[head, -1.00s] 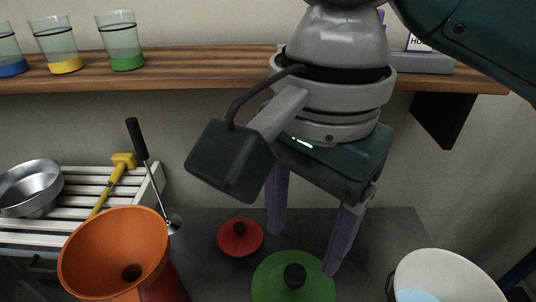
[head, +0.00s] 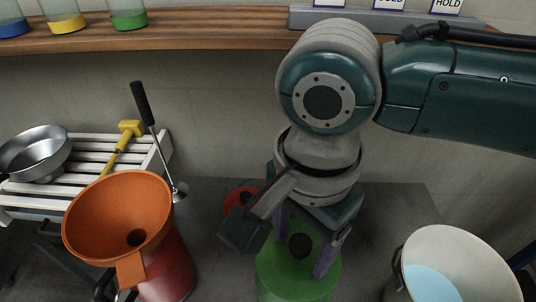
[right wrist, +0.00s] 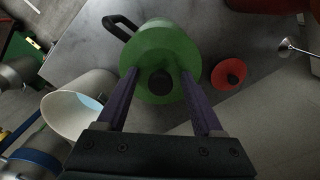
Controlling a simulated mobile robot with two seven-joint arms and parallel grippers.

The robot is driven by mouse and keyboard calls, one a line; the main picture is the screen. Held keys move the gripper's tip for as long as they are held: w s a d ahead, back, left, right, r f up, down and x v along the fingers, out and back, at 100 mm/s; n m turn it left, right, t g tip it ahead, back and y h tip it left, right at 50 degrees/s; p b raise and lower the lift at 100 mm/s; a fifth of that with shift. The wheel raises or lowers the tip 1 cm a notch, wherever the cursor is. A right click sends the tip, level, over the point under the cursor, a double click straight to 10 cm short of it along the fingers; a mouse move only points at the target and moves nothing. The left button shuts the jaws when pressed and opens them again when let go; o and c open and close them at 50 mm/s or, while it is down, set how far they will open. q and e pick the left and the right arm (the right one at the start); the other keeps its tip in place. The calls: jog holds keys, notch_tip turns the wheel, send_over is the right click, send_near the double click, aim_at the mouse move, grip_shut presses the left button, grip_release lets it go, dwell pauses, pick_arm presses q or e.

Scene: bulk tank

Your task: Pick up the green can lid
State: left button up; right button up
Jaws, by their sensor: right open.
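The green can lid (head: 275,268) is a green disc with a black knob (head: 300,245). It sits on top of a green can on the grey surface, and the lid also shows in the right wrist view (right wrist: 160,55). My right gripper (head: 302,258) is open. Its two purple fingers point down over the lid, one on each side of the knob. In the right wrist view the knob (right wrist: 160,83) lies between the fingertips, apart from both. My left gripper is in neither view.
A red lid (head: 236,199) with a black knob is close behind. An orange funnel (head: 118,222) sits on a red can at left. A white bucket (head: 455,240) with light blue liquid stands at right. A slatted rack (head: 95,160) and wooden shelf (head: 210,32) are behind.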

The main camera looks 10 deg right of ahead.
grip_shut()
dwell(0.5)
